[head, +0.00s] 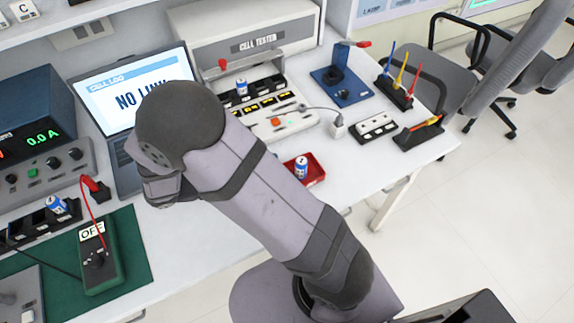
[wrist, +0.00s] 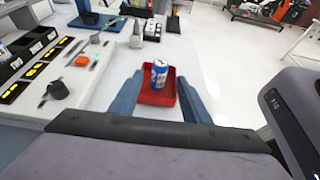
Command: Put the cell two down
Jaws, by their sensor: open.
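A blue and white cell (wrist: 160,73) stands upright in a small red tray (wrist: 157,98). In the head view the same cell (head: 301,167) and tray (head: 318,174) show just right of my arm. My gripper (wrist: 160,92) is open, its two blue fingers spread to either side of the cell in the wrist picture. I cannot tell how far the fingers are from it. My arm hides the fingers in the head view. Another cell (head: 241,88) sits in the cell tester's slot row, and another (head: 57,206) in the black rack at left. Cell numbers are not clearly legible.
The tester panel (head: 283,122) with an orange button (wrist: 82,60) lies beside the tray. A white plug block (head: 338,128), a socket strip (head: 373,128) and a blue stand (head: 340,88) stand beyond. A multimeter (head: 100,262) lies on the green mat. The table's edge is near the tray.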

